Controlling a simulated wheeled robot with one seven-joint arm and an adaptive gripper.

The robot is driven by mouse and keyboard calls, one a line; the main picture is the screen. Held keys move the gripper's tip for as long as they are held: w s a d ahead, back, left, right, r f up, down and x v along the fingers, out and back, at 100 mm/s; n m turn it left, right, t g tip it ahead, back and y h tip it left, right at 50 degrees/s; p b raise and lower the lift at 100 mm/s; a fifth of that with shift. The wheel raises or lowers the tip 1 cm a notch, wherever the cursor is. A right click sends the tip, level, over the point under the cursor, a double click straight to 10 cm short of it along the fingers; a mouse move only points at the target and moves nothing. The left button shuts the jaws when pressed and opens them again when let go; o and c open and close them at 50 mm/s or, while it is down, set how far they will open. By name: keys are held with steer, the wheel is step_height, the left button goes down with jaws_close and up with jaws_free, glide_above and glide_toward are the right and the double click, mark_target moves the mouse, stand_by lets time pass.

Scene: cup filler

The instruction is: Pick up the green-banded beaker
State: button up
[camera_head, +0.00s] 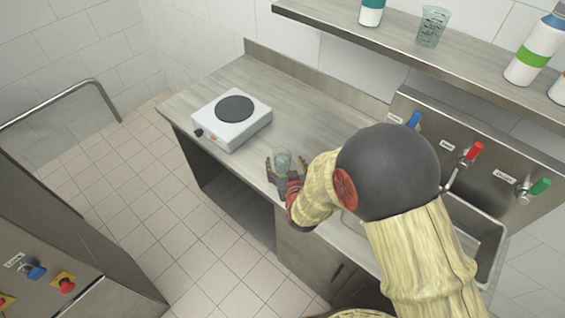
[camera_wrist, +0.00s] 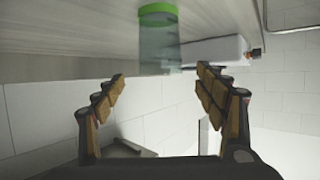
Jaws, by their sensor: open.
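A clear beaker (camera_head: 283,158) stands on the steel counter near its front edge, just right of the hot plate. In the wrist view the beaker (camera_wrist: 160,48) shows a green band at the end nearest the top of the picture, where the counter fills the view. My gripper (camera_head: 285,170) is open around or just short of the beaker. In the wrist view its fingers (camera_wrist: 163,76) are spread wide, with the beaker lined up between them and apart from both. Whether the beaker is inside their reach I cannot tell.
A white hot plate (camera_head: 232,115) sits left of the beaker. A sink (camera_head: 490,235) and blue, red and green taps (camera_head: 472,152) are to the right. A shelf (camera_head: 400,45) above holds another glass beaker (camera_head: 432,27) and bottles (camera_head: 535,50). The counter behind the beaker looks clear.

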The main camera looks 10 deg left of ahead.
mark_target(284, 160)
steer(key=x, duration=0.5)
steer(key=shift+s+f+b, duration=0.1)
steer(key=shift+f+b, duration=0.15)
steer(key=shift+b, duration=0.1)
steer(key=shift+w+a+f, duration=0.1)
steer(key=shift+w+a, duration=0.05)
steer(key=shift+w, duration=0.2)
steer(key=shift+c, duration=1)
steer(key=c, duration=1.1)
steer(key=shift+c, duration=0.7)
